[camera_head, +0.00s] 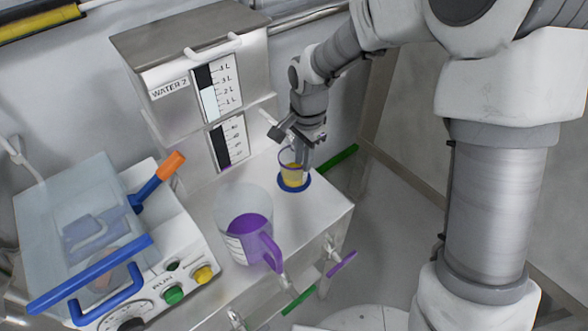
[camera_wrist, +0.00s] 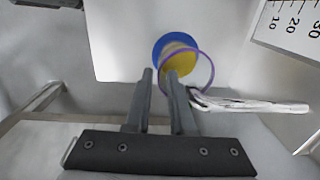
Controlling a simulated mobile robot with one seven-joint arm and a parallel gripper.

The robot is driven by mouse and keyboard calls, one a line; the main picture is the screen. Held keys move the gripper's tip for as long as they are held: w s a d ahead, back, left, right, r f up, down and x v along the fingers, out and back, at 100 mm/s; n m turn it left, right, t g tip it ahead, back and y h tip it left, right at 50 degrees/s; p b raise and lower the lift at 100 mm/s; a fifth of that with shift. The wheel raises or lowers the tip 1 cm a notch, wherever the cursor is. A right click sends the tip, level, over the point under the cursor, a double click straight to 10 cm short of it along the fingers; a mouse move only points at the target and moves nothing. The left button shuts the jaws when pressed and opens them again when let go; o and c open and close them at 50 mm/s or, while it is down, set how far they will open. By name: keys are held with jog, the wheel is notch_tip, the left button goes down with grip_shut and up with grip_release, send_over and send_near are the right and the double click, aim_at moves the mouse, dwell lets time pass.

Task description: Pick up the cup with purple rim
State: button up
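The cup with purple rim (camera_head: 292,171) is a small clear cup with yellow contents. It stands upright on a round blue pad (camera_head: 294,187) at the right of the white bench. In the wrist view the cup (camera_wrist: 201,72) shows from above, with its thin purple rim and the blue pad behind it. My gripper (camera_head: 302,146) is at the cup, pointing down. In the wrist view my gripper (camera_wrist: 160,73) has a narrow gap between its fingers. The left finger lies outside the rim and the right finger overlaps the cup's left part. Whether they touch it is unclear.
A metal tap (camera_wrist: 250,104) sticks out close to the right finger, from the WATER 2 tank (camera_head: 195,75). A clear jug with purple contents (camera_head: 247,222) stands left of the cup. A machine with blue handles (camera_head: 90,275) is at far left.

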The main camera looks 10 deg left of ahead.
aim_at(300, 171)
jog(key=f, duration=0.4)
jog(key=shift+a+f+b, duration=0.3)
grip_shut()
dwell(1.1)
